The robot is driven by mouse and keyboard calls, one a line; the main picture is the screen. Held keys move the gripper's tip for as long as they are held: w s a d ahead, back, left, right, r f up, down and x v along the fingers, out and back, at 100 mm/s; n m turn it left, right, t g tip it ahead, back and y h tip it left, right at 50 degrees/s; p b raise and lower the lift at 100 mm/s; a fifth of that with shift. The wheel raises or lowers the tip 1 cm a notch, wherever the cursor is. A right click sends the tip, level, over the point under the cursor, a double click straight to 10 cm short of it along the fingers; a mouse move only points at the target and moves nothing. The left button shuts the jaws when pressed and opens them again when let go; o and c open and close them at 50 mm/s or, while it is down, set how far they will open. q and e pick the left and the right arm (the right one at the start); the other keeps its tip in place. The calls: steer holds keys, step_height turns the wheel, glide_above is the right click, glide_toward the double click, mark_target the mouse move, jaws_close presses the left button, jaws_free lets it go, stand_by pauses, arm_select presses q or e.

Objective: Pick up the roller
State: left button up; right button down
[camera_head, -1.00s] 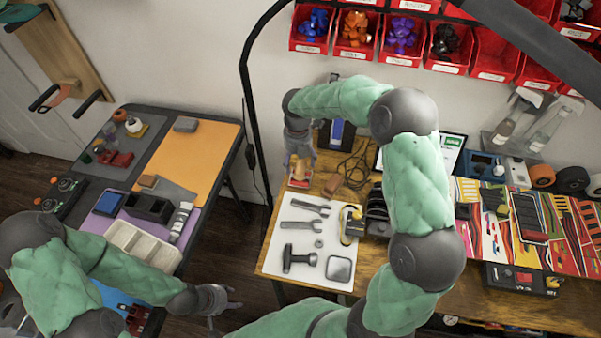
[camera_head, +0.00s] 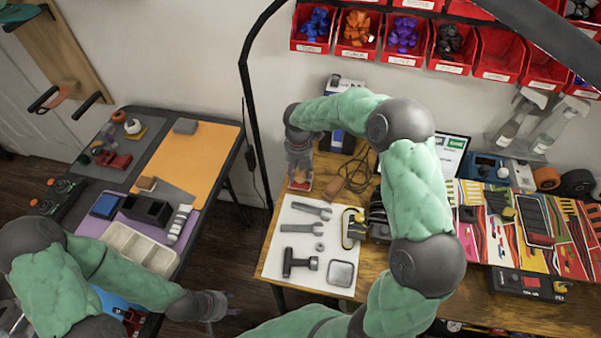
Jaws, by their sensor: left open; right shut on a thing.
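My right gripper (camera_head: 299,178) points down at the back left corner of the wooden workbench (camera_head: 275,262). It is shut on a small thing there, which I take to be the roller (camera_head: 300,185). The fingers hide most of it; only reddish and pale parts show, so its shape is unclear. It is at or just above the bench top. My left gripper (camera_head: 222,305) is open and empty, low over the gap between the two tables.
A white mat (camera_head: 274,242) with wrenches (camera_head: 304,228), a dark hammer-like tool (camera_head: 300,263) and a square plate (camera_head: 341,273) lies in front of my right gripper. A cable (camera_head: 352,175) lies to its right. Red bins (camera_head: 440,65) hang on the wall. The left table (camera_head: 210,150) holds trays and parts.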

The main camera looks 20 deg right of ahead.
steer(key=shift+r, duration=0.45)
steer(key=r, duration=0.1)
steer(key=r+p, duration=0.1)
steer(key=r, duration=0.1)
steer(key=shift+s+d+r+p, duration=0.1)
steer(key=shift+s+r+p, duration=0.05)
steer(key=shift+s+p, duration=0.15)
steer(key=s+d+r+p, duration=0.1)
steer(key=s+r+p, duration=0.1)
steer(key=s+r, duration=0.2)
steer(key=s+d+r+p, duration=0.1)
steer(key=s+r, duration=0.3)
steer(key=s, duration=0.5)
steer(key=shift+r+p, duration=0.4)
steer(key=shift+p, duration=0.35)
steer(key=shift+s, duration=0.1)
steer(key=c, duration=1.2)
jaws_free()
steer(key=c, duration=0.4)
